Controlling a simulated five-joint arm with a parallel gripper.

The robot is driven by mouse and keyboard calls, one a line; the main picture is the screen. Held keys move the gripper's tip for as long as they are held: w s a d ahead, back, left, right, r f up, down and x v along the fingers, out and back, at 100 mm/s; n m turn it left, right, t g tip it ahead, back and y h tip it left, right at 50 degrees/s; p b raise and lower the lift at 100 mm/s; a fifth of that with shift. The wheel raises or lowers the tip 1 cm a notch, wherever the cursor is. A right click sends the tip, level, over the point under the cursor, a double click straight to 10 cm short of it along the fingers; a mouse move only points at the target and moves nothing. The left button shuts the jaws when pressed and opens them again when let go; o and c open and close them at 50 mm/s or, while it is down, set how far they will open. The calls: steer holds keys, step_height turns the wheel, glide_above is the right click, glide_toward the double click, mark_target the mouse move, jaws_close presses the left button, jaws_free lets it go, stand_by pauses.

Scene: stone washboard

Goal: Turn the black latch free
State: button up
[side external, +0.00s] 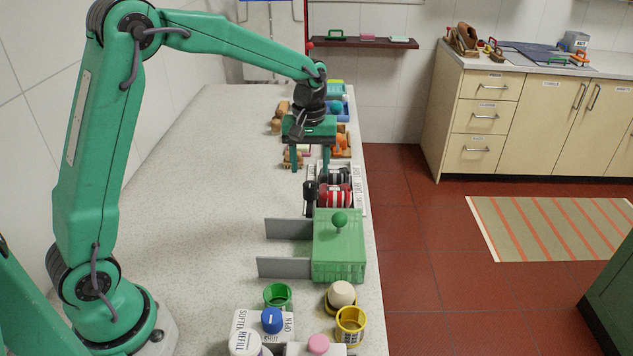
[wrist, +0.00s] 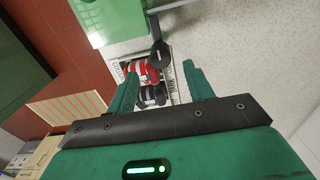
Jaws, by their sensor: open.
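A black piece that looks like the latch (wrist: 160,53) has a rounded end and a narrow arm. It lies beside the red striped roll, close to the green box. In the side view it appears as a dark upright shape (side external: 310,194) at the left end of the red roll. My gripper (side external: 311,168) points down above the white tray, its two fingers apart and nothing between them. In the wrist view my gripper (wrist: 160,72) frames the rolls, with the latch just beyond the fingertips. Whether a finger touches anything is unclear.
A red striped roll (side external: 335,196) and a black striped roll (side external: 337,175) lie in a white lettered tray (side external: 361,190). A green box (side external: 340,255) with a knob stands nearer the camera, beside grey panels (side external: 288,228). Cups stand in front.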

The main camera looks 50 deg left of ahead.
mark_target(310, 184)
steer(key=shift+f, duration=3.5)
steer(key=c, duration=1)
